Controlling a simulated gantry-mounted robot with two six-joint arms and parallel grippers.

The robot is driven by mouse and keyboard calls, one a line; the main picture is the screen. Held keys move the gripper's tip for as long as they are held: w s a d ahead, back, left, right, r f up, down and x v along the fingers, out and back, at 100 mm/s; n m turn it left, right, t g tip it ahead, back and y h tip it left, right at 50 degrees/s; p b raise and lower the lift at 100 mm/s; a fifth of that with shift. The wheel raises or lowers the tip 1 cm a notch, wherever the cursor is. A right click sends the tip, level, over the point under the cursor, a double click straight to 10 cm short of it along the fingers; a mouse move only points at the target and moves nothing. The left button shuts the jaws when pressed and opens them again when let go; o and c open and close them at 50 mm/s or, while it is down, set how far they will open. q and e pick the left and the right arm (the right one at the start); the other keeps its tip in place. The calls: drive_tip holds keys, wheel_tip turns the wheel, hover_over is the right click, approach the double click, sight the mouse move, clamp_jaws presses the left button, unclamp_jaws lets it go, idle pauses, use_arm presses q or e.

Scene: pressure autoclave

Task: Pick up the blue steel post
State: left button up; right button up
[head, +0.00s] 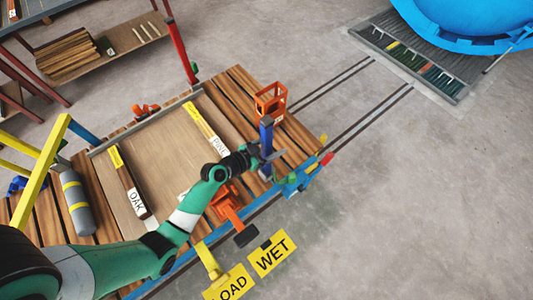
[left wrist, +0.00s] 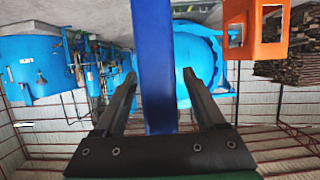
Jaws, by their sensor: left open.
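In the left wrist view the post (left wrist: 157,65) runs between the two open fingers of my left gripper (left wrist: 160,75). A gap shows on either side of it, so the fingers do not appear to press on it. The post's lower end is partly hidden by my gripper in the head view. My right gripper is not in view.
The cart (head: 245,80) carries boards labelled OAK (head: 131,185) and PINE (head: 204,128), and a grey cylinder (head: 76,202). An orange clamp-like part (head: 228,203) lies beside my left forearm. Yellow WET (head: 272,252) and LOAD (head: 229,286) signs are at the near edge.

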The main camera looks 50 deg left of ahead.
use_arm(q)
clamp_jaws()
drive_tip(key=shift+r, duration=0.1)
idle(1.2)
